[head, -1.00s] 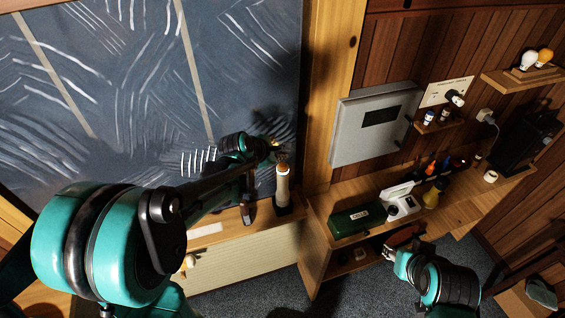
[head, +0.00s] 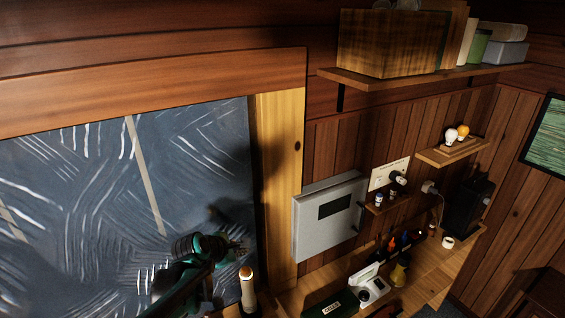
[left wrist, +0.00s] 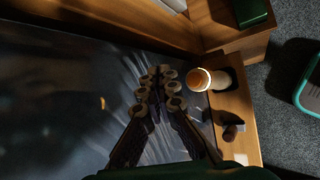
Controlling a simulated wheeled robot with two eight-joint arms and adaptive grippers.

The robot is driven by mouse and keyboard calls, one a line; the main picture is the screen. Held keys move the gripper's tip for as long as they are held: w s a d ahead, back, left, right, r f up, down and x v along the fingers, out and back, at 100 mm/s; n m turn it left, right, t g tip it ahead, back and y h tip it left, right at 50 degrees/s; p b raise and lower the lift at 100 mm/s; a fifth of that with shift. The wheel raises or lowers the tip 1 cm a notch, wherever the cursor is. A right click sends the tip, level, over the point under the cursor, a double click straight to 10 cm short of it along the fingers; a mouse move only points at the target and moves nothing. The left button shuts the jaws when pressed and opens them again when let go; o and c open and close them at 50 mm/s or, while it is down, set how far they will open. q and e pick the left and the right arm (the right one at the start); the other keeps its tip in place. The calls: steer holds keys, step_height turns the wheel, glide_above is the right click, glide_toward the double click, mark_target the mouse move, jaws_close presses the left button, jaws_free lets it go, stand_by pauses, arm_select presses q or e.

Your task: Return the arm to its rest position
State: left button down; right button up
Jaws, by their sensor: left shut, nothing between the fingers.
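My left arm comes in from the lower left in the head view. Its gripper (head: 240,250) is in front of the chalk-streaked dark board (head: 90,190), near the board's right side. In the left wrist view the fingers of this gripper (left wrist: 158,88) are together with nothing between them. A pale cylinder with an orange-brown top (head: 248,292) stands just below the gripper in the head view. It also shows right of the fingers in the left wrist view (left wrist: 222,80), apart from them. My right gripper is out of view.
A grey metal box (head: 328,215) hangs right of the board's wooden frame. Below it, a wooden shelf holds a green case (head: 330,305), a white device (head: 370,285) and bottles. A high shelf (head: 400,80) carries a wooden box. A dark object (left wrist: 232,130) lies on the ledge beside the cylinder.

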arm_select(q)
steer(key=s+f+m+y+b, duration=0.1)
steer(key=s+f+m+b, duration=1)
steer(key=f+b, duration=0.5)
steer(key=s+f+m+g+y+b, duration=0.1)
steer(key=s+f+m+y+b, duration=0.1)
steer(key=s+f+m+b, duration=0.9)
step_height(320, 180, down, 6)
steer(key=s+b, duration=0.3)
steer(key=b, duration=0.3)
steer(key=shift+m, duration=0.4)
steer(key=shift+r, duration=0.1)
